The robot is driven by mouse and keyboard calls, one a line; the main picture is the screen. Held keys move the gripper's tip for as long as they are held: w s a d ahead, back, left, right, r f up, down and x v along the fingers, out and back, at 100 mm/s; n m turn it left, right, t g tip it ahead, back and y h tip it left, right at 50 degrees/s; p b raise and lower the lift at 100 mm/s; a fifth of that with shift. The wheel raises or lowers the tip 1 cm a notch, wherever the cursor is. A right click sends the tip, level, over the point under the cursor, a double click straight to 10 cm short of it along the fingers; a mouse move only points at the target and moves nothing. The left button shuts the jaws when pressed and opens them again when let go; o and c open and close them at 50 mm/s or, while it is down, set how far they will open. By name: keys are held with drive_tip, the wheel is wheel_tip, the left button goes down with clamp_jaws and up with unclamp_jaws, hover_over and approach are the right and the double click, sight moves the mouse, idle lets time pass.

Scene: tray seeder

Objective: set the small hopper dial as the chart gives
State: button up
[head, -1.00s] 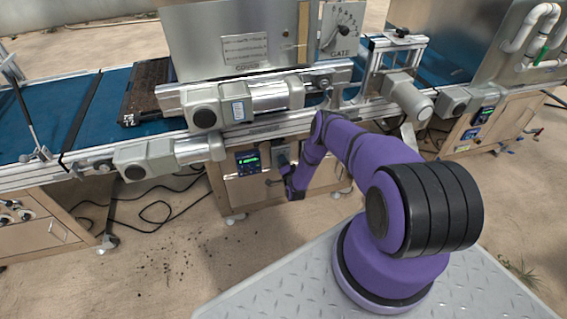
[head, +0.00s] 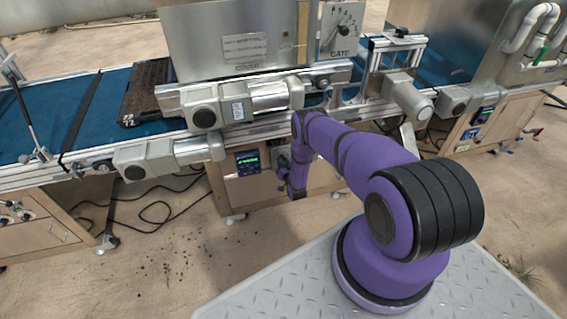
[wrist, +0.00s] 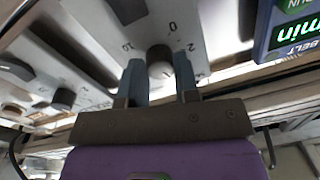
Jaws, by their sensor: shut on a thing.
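The knob's pointer is hidden or too small to read. In the head view my gripper (head: 284,158) is at a small grey panel on the wooden cabinet front, mostly hidden by my wrist. A plate with small printed lines (head: 244,47) is on the metal hopper; its text is unreadable.
A green-lit display (head: 247,162) is left of the dial; a green-labelled panel (wrist: 290,30) shows in the wrist view. A larger dial marked GATE (head: 342,26) is on the hopper. A motor (head: 245,102) juts out above. A second dark knob (wrist: 63,98) is left.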

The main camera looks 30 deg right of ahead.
drive_tip(key=n, duration=1.1)
drive_tip(key=shift+n+g, duration=0.4)
idle(0.3)
drive_tip(key=o, duration=0.9)
drive_tip(key=shift+o, duration=0.2)
drive_tip(key=shift+s, duration=0.1)
drive_tip(key=v, duration=1)
drive_tip(key=shift+s, duration=0.35)
drive_tip(key=shift+a+f, duration=0.1)
